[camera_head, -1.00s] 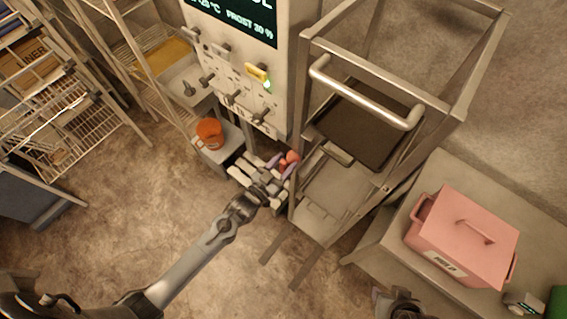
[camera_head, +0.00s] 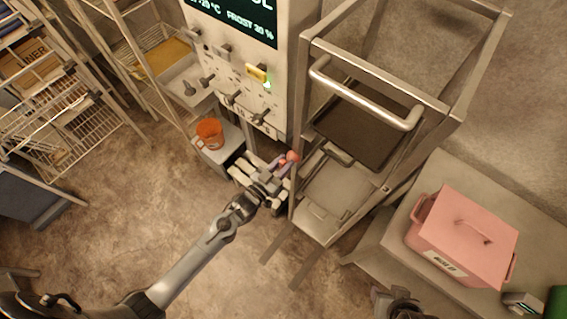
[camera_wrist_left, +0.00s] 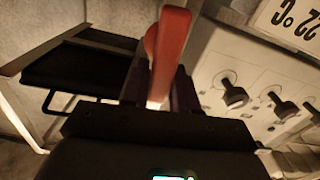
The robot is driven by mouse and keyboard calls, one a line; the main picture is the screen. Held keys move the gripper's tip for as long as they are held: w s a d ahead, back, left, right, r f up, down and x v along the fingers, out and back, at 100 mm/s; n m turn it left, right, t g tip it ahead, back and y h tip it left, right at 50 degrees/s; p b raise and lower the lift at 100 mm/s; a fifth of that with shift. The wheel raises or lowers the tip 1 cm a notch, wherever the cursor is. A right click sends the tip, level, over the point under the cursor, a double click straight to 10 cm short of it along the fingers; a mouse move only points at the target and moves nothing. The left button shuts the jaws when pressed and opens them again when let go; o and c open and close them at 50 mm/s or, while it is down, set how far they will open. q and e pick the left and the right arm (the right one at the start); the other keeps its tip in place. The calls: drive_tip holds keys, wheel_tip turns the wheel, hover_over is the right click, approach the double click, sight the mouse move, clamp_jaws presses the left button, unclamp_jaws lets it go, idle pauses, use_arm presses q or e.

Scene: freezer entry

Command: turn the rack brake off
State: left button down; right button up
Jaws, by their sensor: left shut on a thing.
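The red brake lever (camera_head: 292,156) is at the left side of the metal rack (camera_head: 311,215), low by the control panel. In the left wrist view the lever (camera_wrist_left: 166,50) stands up between my fingers. My left gripper (camera_head: 277,165) is shut on it, and the wrist view shows its dark fingers (camera_wrist_left: 160,92) on either side of the lever's lower part. Part of the lever is hidden by the fingers in the head view. Only a small piece of my right arm shows at the bottom edge of the head view; its jaws cannot be made out.
The control panel (camera_head: 222,75) with knobs and a yellow switch stands behind my left gripper. An orange mug (camera_head: 209,133) sits on a small stand. A pink lidded box (camera_head: 462,240) rests on a bench at right. Wire shelves (camera_head: 75,125) are at left; the floor between is clear.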

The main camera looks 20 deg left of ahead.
use_arm(q)
drive_tip(key=n, duration=0.2)
drive_tip(key=n+p, duration=0.1)
drive_tip(key=n, duration=0.1)
drive_tip(key=shift+w+a, duration=0.1)
drive_tip(key=shift+a, duration=0.25)
drive_tip(key=n, duration=0.2)
drive_tip(key=n+p, duration=0.1)
drive_tip(key=n, duration=0.1)
drive_tip(key=shift+w+a+f, duration=0.1)
drive_tip(key=shift+a+f, duration=0.15)
drive_tip(key=shift+a, duration=0.05)
drive_tip(key=shift+a+f+n+p, duration=0.1)
drive_tip(key=shift+f+n+p, duration=0.15)
drive_tip(key=shift+n, duration=0.9)
drive_tip(key=shift+a+f+n+p, duration=0.1)
drive_tip(key=shift+f+n+p, duration=0.15)
drive_tip(key=shift+n, duration=0.95)
drive_tip(key=shift+a+f+n+p, duration=0.15)
drive_tip(key=shift+n+p, duration=0.1)
drive_tip(key=shift+n, duration=0.9)
drive_tip(key=c, duration=1)
unclamp_jaws()
drive_tip(key=shift+o, duration=0.2)
